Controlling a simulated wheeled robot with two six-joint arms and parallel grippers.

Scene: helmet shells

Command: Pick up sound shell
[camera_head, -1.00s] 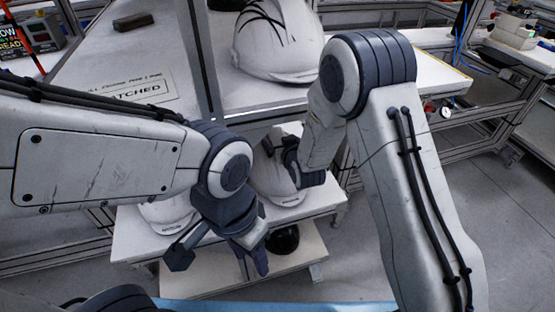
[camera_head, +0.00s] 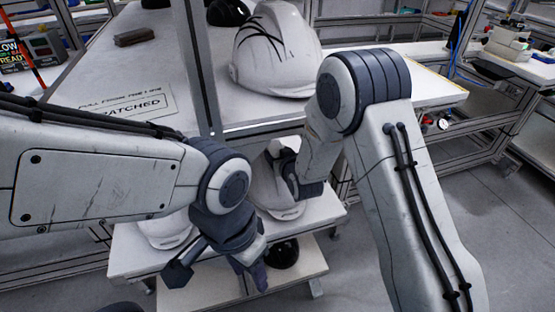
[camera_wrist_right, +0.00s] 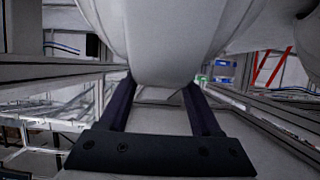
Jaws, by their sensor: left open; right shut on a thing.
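A white helmet shell (camera_head: 265,190) is on the lower white shelf in the middle of the head view, partly hidden by my right arm. My right gripper (camera_head: 290,172) is shut on this shell at its upper right side. In the right wrist view, the smooth white shell (camera_wrist_right: 165,45) fills the top centre, between the two dark fingers (camera_wrist_right: 160,95). I cannot tell whether it is lifted off the shelf. Another white shell (camera_head: 166,232) is to its left, mostly behind my left arm. My left gripper (camera_head: 218,270) is open and empty, pointing down in front of the shelf.
A white shell with black crack-like lines (camera_head: 275,50) stands on the upper table, dark shells behind it. A sign reading "MATCHED" (camera_head: 125,106) lies left of a grey upright post (camera_head: 197,70). A black domed thing (camera_head: 284,254) sits on the lowest shelf (camera_head: 305,268).

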